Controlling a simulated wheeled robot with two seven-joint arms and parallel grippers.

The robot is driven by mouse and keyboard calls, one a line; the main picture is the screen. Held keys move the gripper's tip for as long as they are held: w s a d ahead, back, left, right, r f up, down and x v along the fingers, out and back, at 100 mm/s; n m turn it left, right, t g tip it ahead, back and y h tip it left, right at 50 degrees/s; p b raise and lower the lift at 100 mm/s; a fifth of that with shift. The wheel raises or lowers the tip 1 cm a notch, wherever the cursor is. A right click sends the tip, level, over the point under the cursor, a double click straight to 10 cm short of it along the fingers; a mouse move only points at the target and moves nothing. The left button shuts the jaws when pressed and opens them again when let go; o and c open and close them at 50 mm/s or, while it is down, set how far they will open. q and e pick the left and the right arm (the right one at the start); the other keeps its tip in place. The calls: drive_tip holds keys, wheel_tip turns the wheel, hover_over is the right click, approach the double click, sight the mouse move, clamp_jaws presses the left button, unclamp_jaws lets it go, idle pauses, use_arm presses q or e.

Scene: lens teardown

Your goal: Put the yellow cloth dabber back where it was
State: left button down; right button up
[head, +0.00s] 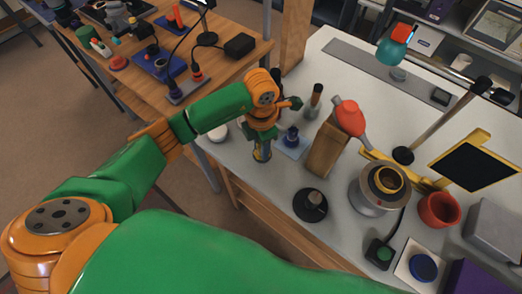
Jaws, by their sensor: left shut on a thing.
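My left arm, green and orange, reaches in from the left over the near-left edge of the white bench. My right gripper is not in view.
Right of the gripper are a blue item on a pale blue mat (290,152), a dark-topped bottle (314,99) and a wooden block (325,150). A black round stand (310,205) and a grey pot (372,192) stand nearer. A wooden table (225,68) is behind left.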

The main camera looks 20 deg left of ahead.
use_arm(q)
wheel_tip(320, 180, down, 3)
drive_tip(key=shift+r+p, duration=0.1)
drive_tip(key=shift+p, duration=0.5)
drive_tip(key=shift+w+f, duration=0.1)
drive_tip(key=shift+f, duration=0.2)
drive_tip(key=shift+f+b, duration=0.15)
drive_tip(key=shift+b, duration=0.15)
drive_tip(key=c, duration=0.5)
unclamp_jaws()
drive_tip(key=shift+c, duration=0.2)
drive_tip(key=shift+r, duration=0.5)
wheel_tip(320, 180, up, 11)
drive_tip(key=shift+r+b, duration=0.2)
drive_tip(key=shift+b, duration=0.4)
